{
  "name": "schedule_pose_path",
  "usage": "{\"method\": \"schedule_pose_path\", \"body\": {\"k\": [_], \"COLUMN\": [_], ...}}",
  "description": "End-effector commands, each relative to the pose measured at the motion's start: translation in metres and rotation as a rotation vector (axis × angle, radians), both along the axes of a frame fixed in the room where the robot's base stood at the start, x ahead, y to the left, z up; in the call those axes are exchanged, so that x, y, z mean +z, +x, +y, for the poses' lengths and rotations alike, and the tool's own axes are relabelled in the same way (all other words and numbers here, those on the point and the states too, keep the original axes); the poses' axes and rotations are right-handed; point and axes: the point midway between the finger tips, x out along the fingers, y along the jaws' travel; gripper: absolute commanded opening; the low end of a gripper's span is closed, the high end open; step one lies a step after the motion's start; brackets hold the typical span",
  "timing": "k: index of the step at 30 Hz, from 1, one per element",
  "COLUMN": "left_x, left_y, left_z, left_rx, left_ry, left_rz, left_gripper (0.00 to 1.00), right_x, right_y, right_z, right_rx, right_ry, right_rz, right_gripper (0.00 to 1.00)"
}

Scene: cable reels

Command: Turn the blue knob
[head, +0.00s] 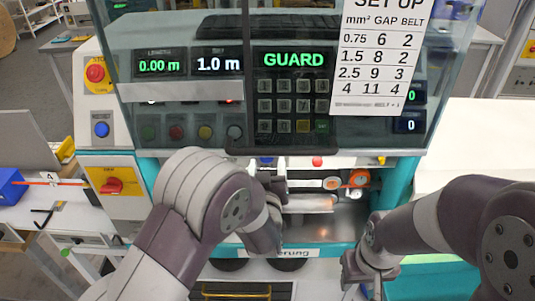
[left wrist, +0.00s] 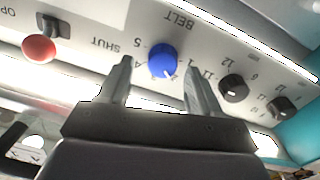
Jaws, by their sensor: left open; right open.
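The blue knob (left wrist: 163,60) sits under the word BELT on a pale panel in the left wrist view, with numbers around it and a white pointer mark. My left gripper (left wrist: 160,75) is open, with one finger on each side of the knob in the picture. I cannot tell whether the fingers touch it. In the head view my left gripper (head: 272,190) is at the machine's opening, partly hidden by its own arm; a bit of blue shows just above it. My right gripper (head: 368,275) is low at the right, away from the panel.
Two black knobs (left wrist: 233,88) are right of the blue knob in the left wrist view. A red ball-ended lever (left wrist: 39,49) is at left. The clear guard (head: 290,130) with a GUARD display hangs above the opening. An orange-and-white roller (head: 357,178) is inside.

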Motion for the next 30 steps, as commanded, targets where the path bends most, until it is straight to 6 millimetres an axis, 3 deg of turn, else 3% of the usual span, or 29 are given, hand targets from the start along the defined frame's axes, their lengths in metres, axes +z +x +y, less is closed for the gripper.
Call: {"method": "schedule_pose_path", "body": {"k": [6, 14, 19, 20, 30], "left_x": [0.000, -0.001, -0.001, -0.001, -0.001], "left_y": [0.022, 0.023, 0.023, 0.023, 0.023], "left_z": [-0.001, -0.001, -0.001, -0.001, -0.001], "left_rx": [0.001, 0.000, -0.001, -0.001, -0.001], "left_ry": [0.001, 0.000, 0.000, 0.000, 0.039], "left_rz": [0.001, 0.001, 0.001, 0.001, -0.001], "left_gripper": [0.64, 0.64, 0.12, 0.08, 0.08], "right_x": [0.009, 0.008, 0.009, 0.009, 0.007], "right_y": [0.000, 0.000, 0.000, 0.000, 0.000], "right_z": [0.000, 0.000, 0.000, 0.000, 0.000], "right_rx": [0.000, 0.000, 0.000, 0.000, 0.000], "right_ry": [0.000, 0.000, 0.000, 0.000, 0.000], "right_rz": [0.000, 0.000, 0.000, 0.000, 0.000], "right_gripper": [0.43, 0.43, 0.43, 0.43, 0.43]}}
